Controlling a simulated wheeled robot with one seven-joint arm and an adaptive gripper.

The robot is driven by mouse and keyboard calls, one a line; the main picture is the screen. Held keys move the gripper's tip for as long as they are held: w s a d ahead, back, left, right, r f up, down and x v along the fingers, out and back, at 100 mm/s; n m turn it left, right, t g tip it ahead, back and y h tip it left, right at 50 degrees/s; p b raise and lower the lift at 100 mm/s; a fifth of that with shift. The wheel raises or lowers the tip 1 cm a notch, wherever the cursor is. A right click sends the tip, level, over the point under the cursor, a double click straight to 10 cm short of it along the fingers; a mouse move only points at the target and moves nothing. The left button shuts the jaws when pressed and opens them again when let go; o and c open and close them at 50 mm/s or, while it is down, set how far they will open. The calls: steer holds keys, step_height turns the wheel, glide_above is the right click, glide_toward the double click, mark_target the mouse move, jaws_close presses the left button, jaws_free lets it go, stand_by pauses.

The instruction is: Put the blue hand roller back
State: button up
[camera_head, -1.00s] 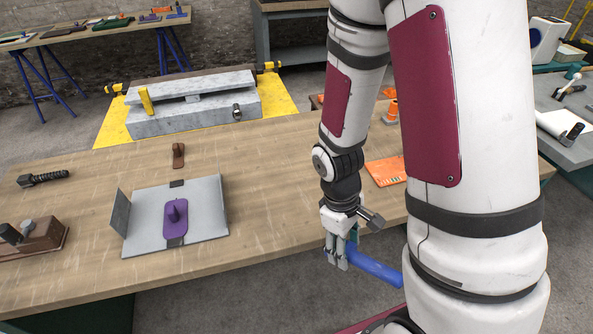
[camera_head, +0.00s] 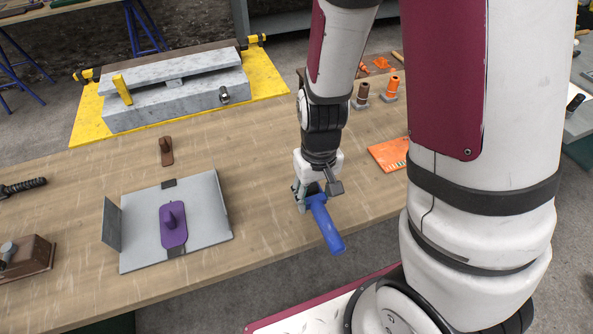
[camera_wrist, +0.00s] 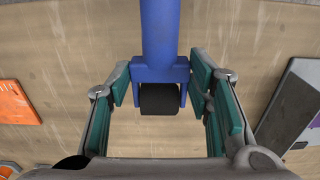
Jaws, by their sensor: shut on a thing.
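The blue hand roller (camera_head: 327,228) has a thick blue handle and a blue fork; in the wrist view the roller (camera_wrist: 160,35) also shows a black roll in its fork. My gripper (camera_head: 308,196) is shut on its fork, and in the wrist view the teal finger pads of my gripper (camera_wrist: 160,80) flank the fork from both sides. The handle points toward the front edge of the table (camera_head: 270,160). The roller appears held above the wood, but its exact height is unclear.
A grey metal sheet with raised sides (camera_head: 210,205) bears a purple float (camera_head: 173,228) left of my gripper. An orange board (camera_head: 388,154) lies to the right. Brown (camera_head: 362,95) and orange (camera_head: 391,87) handled tools stand behind. Wood around my gripper is clear.

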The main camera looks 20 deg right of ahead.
steer(key=shift+w, duration=0.1)
steer(key=w, duration=0.4)
steer(key=w+f, duration=0.1)
steer(key=w, duration=0.9)
steer(key=shift+w+d+f, duration=0.1)
steer(key=shift+d+f, duration=0.1)
steer(key=shift+d, duration=0.05)
steer(key=shift+w+f+p, duration=0.25)
steer(key=shift+w+p, duration=0.05)
steer(key=shift+w, duration=0.55)
steer(key=shift+s+f, duration=0.15)
steer(key=shift+f, duration=0.6)
steer(key=shift+f+p, duration=0.4)
steer(key=shift+f, duration=0.2)
steer(key=o, duration=1.2)
steer(key=shift+o, duration=0.2)
steer(key=shift+f, duration=0.1)
